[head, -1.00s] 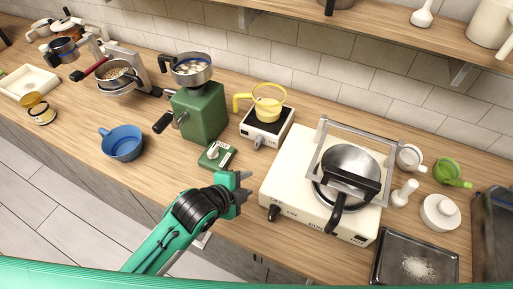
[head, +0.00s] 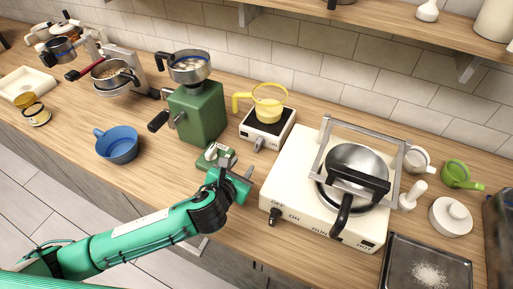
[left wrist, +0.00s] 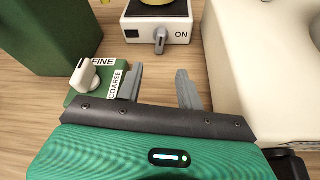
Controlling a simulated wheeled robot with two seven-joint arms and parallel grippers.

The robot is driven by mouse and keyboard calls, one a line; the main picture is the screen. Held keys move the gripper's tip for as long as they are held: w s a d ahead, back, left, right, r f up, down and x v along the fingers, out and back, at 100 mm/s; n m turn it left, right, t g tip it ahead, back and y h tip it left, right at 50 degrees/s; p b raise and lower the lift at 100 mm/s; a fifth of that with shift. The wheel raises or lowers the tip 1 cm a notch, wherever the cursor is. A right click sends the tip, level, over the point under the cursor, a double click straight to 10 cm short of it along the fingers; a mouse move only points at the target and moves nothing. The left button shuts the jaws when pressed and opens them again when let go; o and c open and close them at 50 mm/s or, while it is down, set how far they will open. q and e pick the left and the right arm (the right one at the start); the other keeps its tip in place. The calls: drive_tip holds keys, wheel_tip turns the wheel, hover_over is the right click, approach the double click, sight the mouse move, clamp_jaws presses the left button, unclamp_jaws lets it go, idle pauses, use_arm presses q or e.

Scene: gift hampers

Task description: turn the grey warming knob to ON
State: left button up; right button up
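The grey warming knob (head: 258,144) is on the front face of a small white warmer (head: 278,136) that carries a yellow pot (head: 266,108). In the left wrist view the knob (left wrist: 160,39) sits beyond my fingers, with the ON label (left wrist: 181,35) to its right. Its grip looks roughly upright there, not pointing at ON. My left gripper (head: 236,173) is open and empty, low in front of the warmer and apart from the knob. In the left wrist view my left gripper's fingers (left wrist: 159,87) show a clear gap. My right gripper is not in view.
A green grinder (head: 200,112) and its FINE/COARSE knob block (head: 224,155) stand close on the left. A large cream cooker (head: 292,200) with a steel pan (head: 352,160) stands on the right. Bare wooden counter lies between my fingers and the warmer.

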sight(257, 147)
use_arm(q)
drive_tip(key=p+x, duration=0.1)
drive_tip(key=x, duration=1.2)
drive_tip(key=shift+w+p, duration=0.15)
drive_tip(key=shift+p, duration=0.25)
